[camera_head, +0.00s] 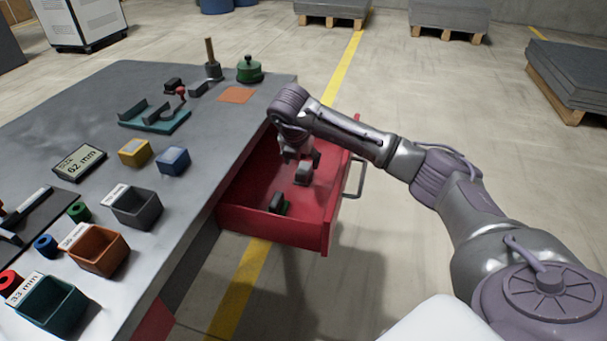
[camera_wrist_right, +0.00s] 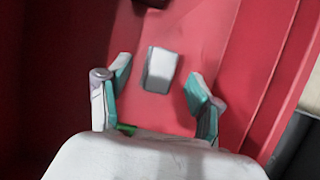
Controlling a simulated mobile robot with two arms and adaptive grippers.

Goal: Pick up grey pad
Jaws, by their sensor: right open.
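The grey pad (camera_head: 303,176) is a small light-grey block on the floor of the open red drawer (camera_head: 285,226). In the right wrist view the grey pad (camera_wrist_right: 160,68) lies just ahead of the space between my right gripper's fingers, with red drawer floor showing on both sides. My right gripper (camera_head: 300,157) reaches down into the drawer over the pad. In the right wrist view the gripper (camera_wrist_right: 158,88) is open, with green-lined fingers apart and nothing held. My left gripper is not in view.
Drawer walls surround my gripper, and a metal handle (camera_head: 354,175) is outside. The grey table (camera_head: 215,140) holds bins, blocks and a teal fixture (camera_head: 155,120). Open floor lies right of the drawer.

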